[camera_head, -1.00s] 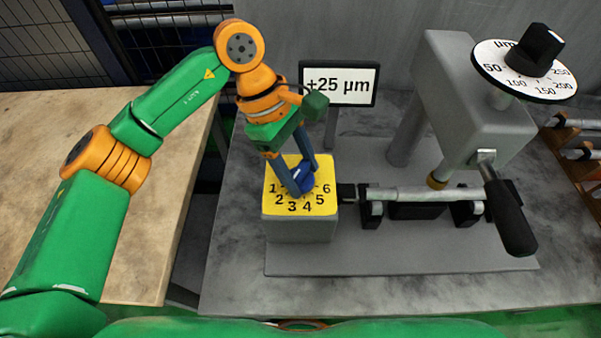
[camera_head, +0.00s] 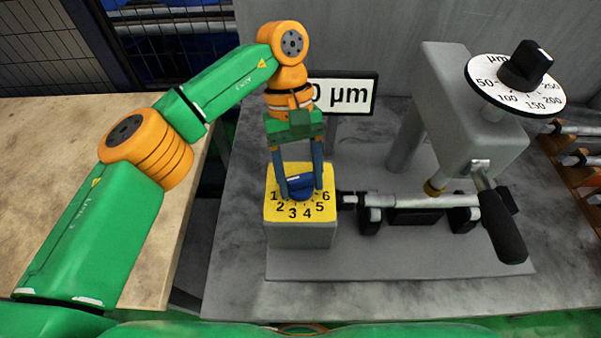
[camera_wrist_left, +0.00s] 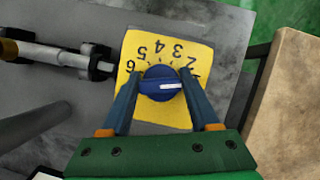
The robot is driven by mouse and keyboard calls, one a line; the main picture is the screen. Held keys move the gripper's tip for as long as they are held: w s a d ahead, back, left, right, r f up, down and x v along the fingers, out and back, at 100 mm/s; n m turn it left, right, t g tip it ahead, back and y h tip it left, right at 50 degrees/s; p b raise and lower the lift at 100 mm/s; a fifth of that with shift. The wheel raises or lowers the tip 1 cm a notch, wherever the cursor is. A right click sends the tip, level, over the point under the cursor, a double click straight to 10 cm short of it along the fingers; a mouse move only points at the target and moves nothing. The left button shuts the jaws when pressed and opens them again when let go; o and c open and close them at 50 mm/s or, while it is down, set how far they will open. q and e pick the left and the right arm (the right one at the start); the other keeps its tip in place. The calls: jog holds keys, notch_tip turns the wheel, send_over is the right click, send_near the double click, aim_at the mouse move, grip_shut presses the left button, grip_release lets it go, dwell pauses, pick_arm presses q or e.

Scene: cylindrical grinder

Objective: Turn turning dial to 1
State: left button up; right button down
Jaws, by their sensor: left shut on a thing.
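The turning dial (camera_head: 300,187) is a blue round knob with a white mark, on a yellow plate (camera_head: 271,212) numbered 1 to 6. In the head view the mark points left, toward the 1 side. The dial also shows in the left wrist view (camera_wrist_left: 158,88), where its mark points right; the 1 there is partly covered by a finger. My left gripper (camera_head: 302,194) comes down from above with its two fingers on opposite sides of the knob, shut on it. It also shows in the left wrist view (camera_wrist_left: 160,80). My right gripper is not in view.
A sign (camera_head: 352,93) behind the arm reads "0 µm", its left part hidden. The grinder (camera_head: 465,110) stands right, with a white scale dial (camera_head: 487,84), a black-handled lever (camera_head: 502,225) and a metal shaft (camera_head: 415,201). A wooden table (camera_head: 60,140) is at left.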

aim_at(300, 177)
pick_arm(q)
jog(key=shift+m, duration=0.3)
dwell(0.4)
jog(key=o, duration=1.3)
jog(key=shift+o, duration=0.2)
jog(key=p+v, duration=0.1)
jog(key=v, duration=0.3)
jog(key=shift+r, duration=0.3)
jog(key=p+v, duration=0.2)
jog(key=p, duration=0.3)
jog(key=shift+w+r, duration=0.2)
